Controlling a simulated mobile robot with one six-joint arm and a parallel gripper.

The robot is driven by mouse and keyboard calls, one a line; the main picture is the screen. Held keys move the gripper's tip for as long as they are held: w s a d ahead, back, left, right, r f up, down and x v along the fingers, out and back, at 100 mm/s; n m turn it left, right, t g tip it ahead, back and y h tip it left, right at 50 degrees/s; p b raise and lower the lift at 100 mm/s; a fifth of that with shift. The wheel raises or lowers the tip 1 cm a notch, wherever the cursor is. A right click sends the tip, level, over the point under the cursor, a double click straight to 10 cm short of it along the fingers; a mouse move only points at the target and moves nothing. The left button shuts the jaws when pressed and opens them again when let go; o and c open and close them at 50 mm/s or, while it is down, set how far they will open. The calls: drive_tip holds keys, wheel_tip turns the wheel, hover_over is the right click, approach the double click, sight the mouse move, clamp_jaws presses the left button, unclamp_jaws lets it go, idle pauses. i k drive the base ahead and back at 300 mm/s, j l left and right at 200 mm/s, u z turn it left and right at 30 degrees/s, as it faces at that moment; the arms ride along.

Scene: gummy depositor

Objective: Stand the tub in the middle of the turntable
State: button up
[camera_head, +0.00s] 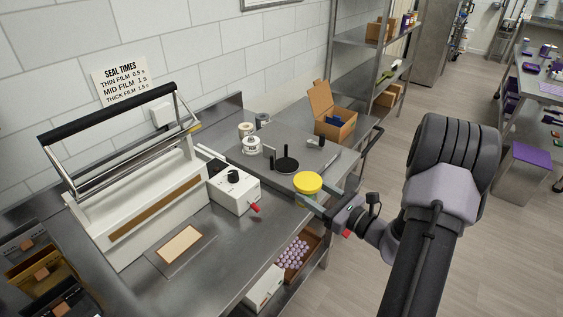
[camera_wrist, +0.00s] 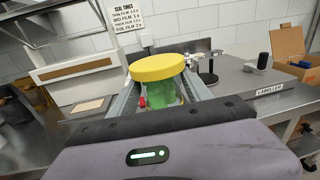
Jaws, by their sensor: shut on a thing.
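The tub (camera_wrist: 160,93) has a yellow lid and a green, see-through body in the wrist view. In the head view mainly its yellow lid (camera_head: 308,182) shows. My gripper (camera_head: 311,197) is shut on the tub, with one finger on each side, and holds it upright near the bench's front edge. The turntable (camera_head: 287,166) is a small black disc on the bench, behind and left of the tub. A dark post stands at its back.
A white control box (camera_head: 235,190) with a red-tipped lever and the large sealer (camera_head: 140,210) stand to the left. Label rolls (camera_head: 251,144) stand behind the turntable. An open cardboard box (camera_head: 335,124) is at the back right. Shelving rises behind.

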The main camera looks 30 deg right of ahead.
sight(286, 164)
drive_tip(key=i+l, duration=0.1)
drive_tip(key=i, duration=0.2)
drive_tip(key=i+l, duration=0.15)
drive_tip(key=i+l+u, duration=0.15)
drive_tip(key=l, duration=0.25)
drive_tip(key=i, duration=0.1)
